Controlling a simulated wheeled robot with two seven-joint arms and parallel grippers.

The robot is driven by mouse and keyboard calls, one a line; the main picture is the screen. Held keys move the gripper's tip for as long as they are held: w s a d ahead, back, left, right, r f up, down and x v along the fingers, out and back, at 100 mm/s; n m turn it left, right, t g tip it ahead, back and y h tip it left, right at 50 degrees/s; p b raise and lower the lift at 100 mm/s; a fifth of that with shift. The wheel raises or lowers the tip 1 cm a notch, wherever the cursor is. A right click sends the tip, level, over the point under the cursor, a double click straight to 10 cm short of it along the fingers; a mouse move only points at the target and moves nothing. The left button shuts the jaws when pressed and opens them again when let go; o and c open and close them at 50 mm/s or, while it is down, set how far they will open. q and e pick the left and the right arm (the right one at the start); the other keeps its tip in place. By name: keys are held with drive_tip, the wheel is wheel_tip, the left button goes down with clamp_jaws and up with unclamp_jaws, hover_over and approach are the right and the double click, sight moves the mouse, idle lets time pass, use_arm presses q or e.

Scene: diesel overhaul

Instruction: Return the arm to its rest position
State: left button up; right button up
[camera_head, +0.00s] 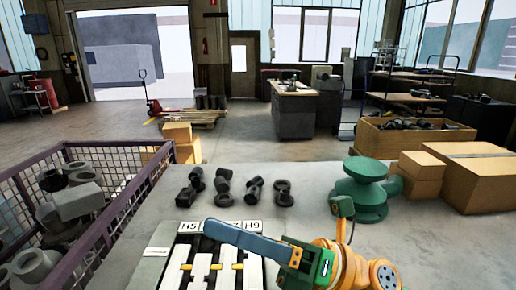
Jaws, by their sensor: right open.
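My right arm, orange and green, comes in at the bottom right of the head view. My right gripper (308,262) is over the near part of the grey table (300,185), with a long blue-grey bar reaching left from it across the labelled tray. The gripper is open; whether the bar is part of it I cannot tell. The tray (186,228) has labels such as H5 and H9 and holds white bars with yellow pieces; my arm hides part of it. My left gripper is not in view.
Several dark metal parts (255,190) stand on the table behind the tray. A green stand (362,190) is behind my right arm. A mesh crate (128,195) of grey parts is at left. Cardboard boxes (475,180) stand at right. The table between the dark parts and stand is clear.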

drive_tip(key=w+d+f+m+t+h, duration=0.2)
drive_tip(key=w+d+m+t+h, duration=0.35)
drive_tip(key=m+t, duration=0.6)
drive_tip(key=w+d+f+m+t+h, duration=0.35)
drive_tip(key=w+m+t+h, duration=0.35)
drive_tip(key=m, duration=0.8)
drive_tip(key=s+d+f+m+g+h, duration=0.1)
drive_tip(key=d+f+m+g+h, duration=0.1)
drive_tip(key=d+f+m+h, duration=0.45)
drive_tip(key=s+d+f+m+g+h, duration=0.15)
drive_tip(key=f+m, duration=0.25)
drive_tip(key=f, duration=0.5)
drive_tip(key=s+d+f+m+g+h, duration=0.25)
drive_tip(key=s+f+m+g, duration=0.35)
drive_tip(key=s+f+g, duration=1.1)
drive_tip(key=s+f+t+b, duration=0.2)
drive_tip(key=s+f+b, duration=0.1)
drive_tip(key=f, duration=1)
drive_tip(key=s+f+t+b, duration=0.1)
drive_tip(key=s+f+b, duration=0.2)
drive_tip(key=f, duration=0.9)
drive_tip(key=s+d+f+g+b, duration=0.1)
drive_tip(key=s+f+b, duration=0.3)
drive_tip(key=s+f, duration=0.8)
wheel_tip(320, 180, down, 3)
drive_tip(key=shift+s+d+r, duration=0.15)
drive_tip(key=shift+d+r, duration=0.05)
drive_tip(key=shift+d, duration=0.7)
